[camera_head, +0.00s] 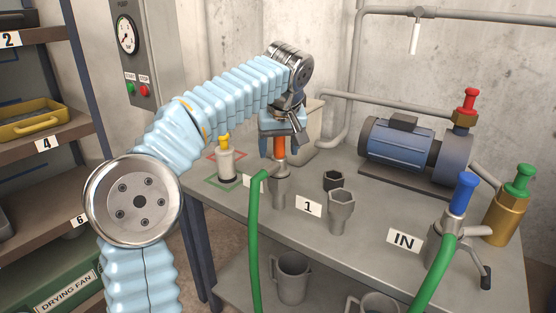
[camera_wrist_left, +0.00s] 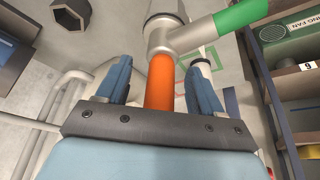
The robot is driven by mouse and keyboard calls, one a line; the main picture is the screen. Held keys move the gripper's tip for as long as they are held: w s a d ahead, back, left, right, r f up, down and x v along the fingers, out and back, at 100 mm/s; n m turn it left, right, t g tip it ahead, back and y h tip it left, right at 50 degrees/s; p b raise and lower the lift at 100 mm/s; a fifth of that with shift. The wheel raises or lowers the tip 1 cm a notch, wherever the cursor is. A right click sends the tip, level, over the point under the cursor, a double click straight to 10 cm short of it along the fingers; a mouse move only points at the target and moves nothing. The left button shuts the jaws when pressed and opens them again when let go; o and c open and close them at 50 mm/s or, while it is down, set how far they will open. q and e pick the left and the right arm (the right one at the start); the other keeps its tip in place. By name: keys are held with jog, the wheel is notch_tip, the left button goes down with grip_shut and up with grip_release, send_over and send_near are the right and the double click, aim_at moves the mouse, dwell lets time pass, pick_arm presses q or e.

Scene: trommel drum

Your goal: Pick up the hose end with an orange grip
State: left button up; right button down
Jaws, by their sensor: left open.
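The hose end with an orange grip (camera_head: 279,148) stands upright in a grey holder on the table, its green hose (camera_head: 256,235) hanging over the front edge. My left gripper (camera_head: 281,136) is above it, pointing down, fingers at the upper part of the grip. In the left wrist view, the orange grip (camera_wrist_left: 160,82) lies between the two blue fingers of the left gripper (camera_wrist_left: 158,72). The fingers are open, with a gap on each side of the grip. The metal fitting (camera_wrist_left: 165,36) and green hose (camera_wrist_left: 240,15) show beyond. My right gripper is not in view.
An empty grey holder (camera_head: 340,208) stands near the "1" sign (camera_head: 308,205). A white bottle (camera_head: 226,163) is left of the gripper. A blue pump (camera_head: 415,148) sits behind.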

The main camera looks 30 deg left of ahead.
pick_arm(q)
jog(key=c, duration=1.2)
jog(key=shift+c, duration=0.2)
jog(key=shift+r, duration=0.1)
jog(key=shift+w+r, duration=0.1)
jog(key=shift+r, duration=0.5)
jog(key=s+d+r, duration=0.8)
jog(key=d+r, duration=0.3)
jog(key=shift+s+r, duration=0.3)
jog(key=shift+d, duration=0.1)
